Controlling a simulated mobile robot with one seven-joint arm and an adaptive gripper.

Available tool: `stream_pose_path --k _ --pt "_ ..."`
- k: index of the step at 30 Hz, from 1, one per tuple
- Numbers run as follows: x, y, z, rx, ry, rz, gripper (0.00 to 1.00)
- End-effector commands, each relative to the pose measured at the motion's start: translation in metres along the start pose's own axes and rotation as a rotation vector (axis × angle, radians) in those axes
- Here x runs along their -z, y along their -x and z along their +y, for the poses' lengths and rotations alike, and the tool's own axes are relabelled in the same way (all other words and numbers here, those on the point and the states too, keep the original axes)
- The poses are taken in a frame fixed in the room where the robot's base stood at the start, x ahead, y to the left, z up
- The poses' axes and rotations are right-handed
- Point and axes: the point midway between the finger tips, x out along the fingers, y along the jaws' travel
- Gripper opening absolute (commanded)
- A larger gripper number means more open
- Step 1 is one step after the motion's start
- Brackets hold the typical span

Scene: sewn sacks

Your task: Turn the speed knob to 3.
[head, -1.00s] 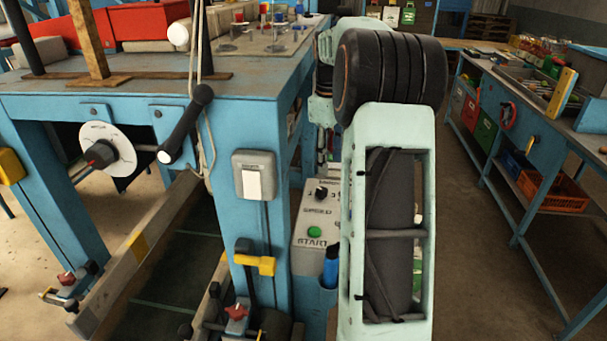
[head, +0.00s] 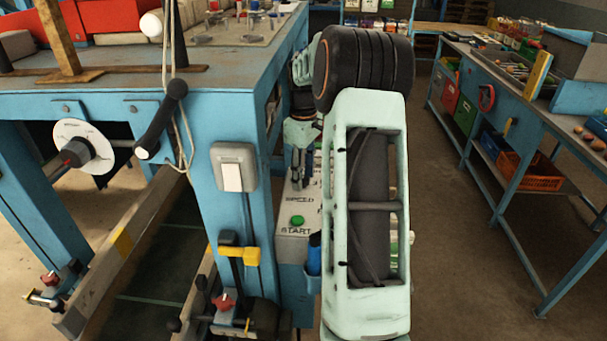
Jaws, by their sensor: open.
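The grey control box (head: 290,248) stands beside the blue table leg, with the word SPEED and a green START button (head: 297,220) on its sloped top. My gripper (head: 302,180) is over the upper part of this panel, its dark fingers pointing down and slightly apart. It is open. The speed knob is hidden at or behind the fingers, so its setting cannot be read. I cannot tell whether the fingers touch it. My pale green arm covers the right part of the box.
A white dial (head: 84,147) with a dark, red-marked knob and a black lever (head: 160,120) are on the blue table at left. A grey switch box (head: 233,167) and a yellow-handled clamp (head: 238,252) are on the near leg. Floor is clear toward the right workbench (head: 500,90).

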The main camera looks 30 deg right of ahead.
Motion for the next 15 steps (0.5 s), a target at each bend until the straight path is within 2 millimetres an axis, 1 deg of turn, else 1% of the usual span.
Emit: stream_pose_path --k 2,13,15 --pt "-0.0001 0.0001 0.0000 0.000 0.000 0.000 0.41" --pt "-0.0001 0.0004 -0.0001 0.000 0.000 0.000 0.00" --pt "-0.0001 0.0005 -0.0001 0.000 -0.001 0.000 0.00"
